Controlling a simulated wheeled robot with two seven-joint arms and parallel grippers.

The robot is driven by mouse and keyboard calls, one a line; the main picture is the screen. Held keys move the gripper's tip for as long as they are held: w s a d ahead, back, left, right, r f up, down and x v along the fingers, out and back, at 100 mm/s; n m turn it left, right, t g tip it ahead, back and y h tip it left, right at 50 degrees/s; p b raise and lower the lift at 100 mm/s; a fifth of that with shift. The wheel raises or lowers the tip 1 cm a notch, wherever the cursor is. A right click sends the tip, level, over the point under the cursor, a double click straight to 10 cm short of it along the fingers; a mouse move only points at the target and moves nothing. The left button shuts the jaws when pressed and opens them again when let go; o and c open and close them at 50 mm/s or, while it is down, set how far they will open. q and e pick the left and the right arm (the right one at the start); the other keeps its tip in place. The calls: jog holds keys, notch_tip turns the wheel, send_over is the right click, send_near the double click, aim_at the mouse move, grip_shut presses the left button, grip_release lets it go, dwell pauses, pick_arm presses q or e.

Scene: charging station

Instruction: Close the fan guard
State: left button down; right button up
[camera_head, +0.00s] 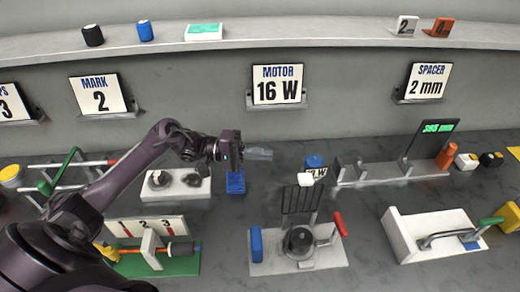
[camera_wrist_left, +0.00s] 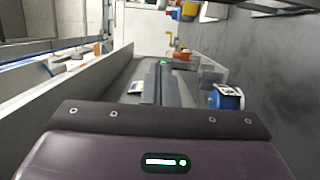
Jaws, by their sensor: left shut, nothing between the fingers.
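The fan guard (camera_head: 300,200) is a dark barred grille that stands upright, tilted slightly back, on a pale base plate (camera_head: 268,267). The round dark fan unit (camera_head: 299,241) sits in front of it, uncovered from above. My left gripper (camera_head: 268,154) is shut and empty, above the counter, up and left of the guard in the head view and apart from it. In the left wrist view, my shut fingers (camera_wrist_left: 162,82) point away from the camera. I cannot make out the guard in that view. My right gripper is not in view.
The base plate also carries a blue block (camera_head: 256,245) and a red handle (camera_head: 340,224). A blue cylinder (camera_head: 314,161) with a label stands behind the guard. A blue stack (camera_head: 236,182) lies below my left gripper. A white unit with a grey lever (camera_head: 430,236) stands at right.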

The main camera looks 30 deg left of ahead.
aim_at(301, 194)
pick_arm(q)
jog(key=d+p, duration=0.4)
jog(key=d, duration=0.4)
jog(key=shift+s+d, duration=0.3)
jog(key=shift+s, duration=0.05)
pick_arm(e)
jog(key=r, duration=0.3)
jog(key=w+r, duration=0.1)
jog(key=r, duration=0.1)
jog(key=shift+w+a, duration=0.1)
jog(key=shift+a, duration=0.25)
pick_arm(q)
jog(key=shift+s+r, duration=0.1)
